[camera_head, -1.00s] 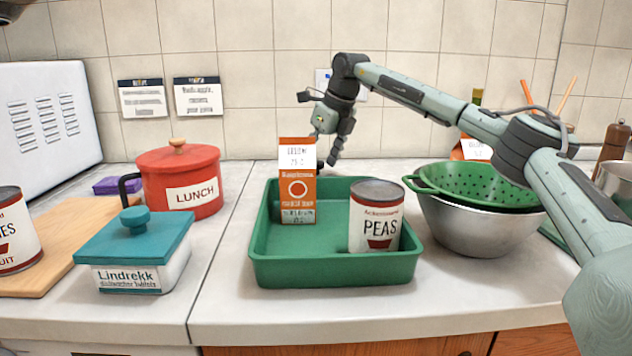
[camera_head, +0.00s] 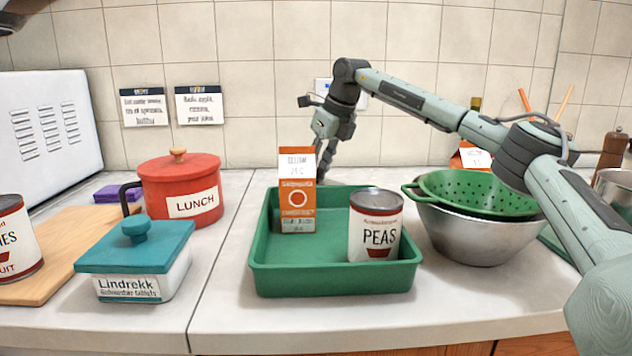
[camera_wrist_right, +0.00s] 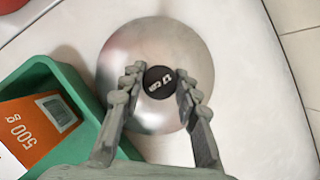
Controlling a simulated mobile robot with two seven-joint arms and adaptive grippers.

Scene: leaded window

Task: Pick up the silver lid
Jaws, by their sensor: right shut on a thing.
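The silver lid (camera_wrist_right: 125,55) is a round, shiny metal disc with a black knob (camera_wrist_right: 158,81) at its middle. In the right wrist view it lies on the pale counter, just outside the green tray. My right gripper (camera_wrist_right: 158,88) is over the lid, with one finger on each side of the knob, shut on it. In the head view the right gripper (camera_head: 324,160) points down behind the tray, partly hidden by an orange and white carton. The lid is hidden in that view.
The green tray (camera_head: 330,282) holds the carton (camera_head: 297,205) and a peas can (camera_head: 375,228). A green colander (camera_head: 470,190) rests in a metal bowl (camera_head: 475,240) at right. A red pot (camera_head: 180,180) and teal-lidded box (camera_head: 135,255) stand at left. The tiled wall is close behind.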

